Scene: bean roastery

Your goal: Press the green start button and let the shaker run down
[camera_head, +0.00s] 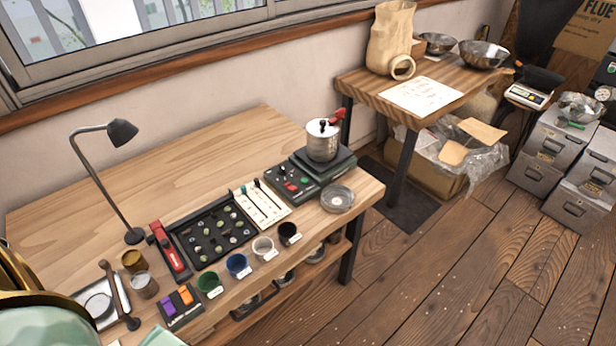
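The shaker is a silver lidded canister (322,142) with a red clamp or handle (338,117) on top. It stands upright on a dark base (326,168) at the right end of the wooden bench. A dark control box (288,183) sits at the base's left front. It carries small coloured buttons, among them a red one (291,187) and a green one (304,181). They are too small to tell whether either is pressed. Neither of my grippers shows in this view, and nothing touches the shaker or the control box.
The bench (150,190) also holds a black bean tray (213,262), a white card (262,206), a glass dish (338,197), several cups and a desk lamp (122,134). Its back left is clear. A second table (370,88) stands to the right, with open floor in front.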

